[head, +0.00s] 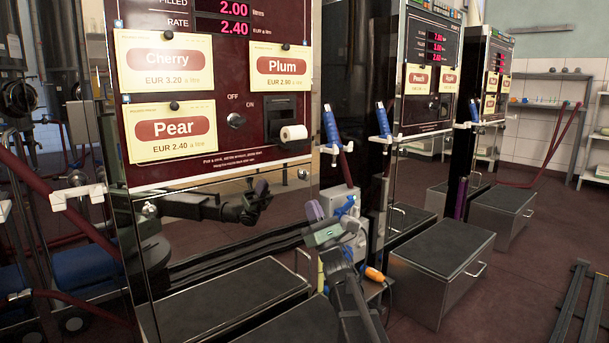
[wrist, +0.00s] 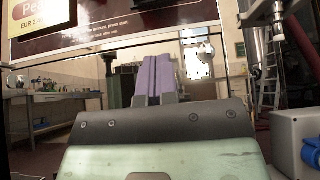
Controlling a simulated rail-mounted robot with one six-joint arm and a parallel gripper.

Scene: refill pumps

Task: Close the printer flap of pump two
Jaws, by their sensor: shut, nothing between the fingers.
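The nearest pump (head: 220,90) has a dark red front with Cherry, Plum and Pear cards. A printer (head: 284,108) is a dark recess at its lower right. A white paper roll (head: 293,133) shows at its lower edge. The flap seems open, but its outline is hard to make out. No pump number is legible. My gripper (head: 315,210) is in front of the mirror-like lower panel, below and right of the printer. Its purple fingers (wrist: 158,75) are together and empty in the wrist view, below the red front's bottom edge. A reflection of my arm shows in the panel.
A blue-handled nozzle (head: 332,128) hangs at the pump's right edge, above my gripper. A grey box (head: 345,212) stands close behind my gripper. Two more pumps (head: 428,75) (head: 491,80) stand farther right. A dark-topped step (head: 442,250) occupies the floor in front.

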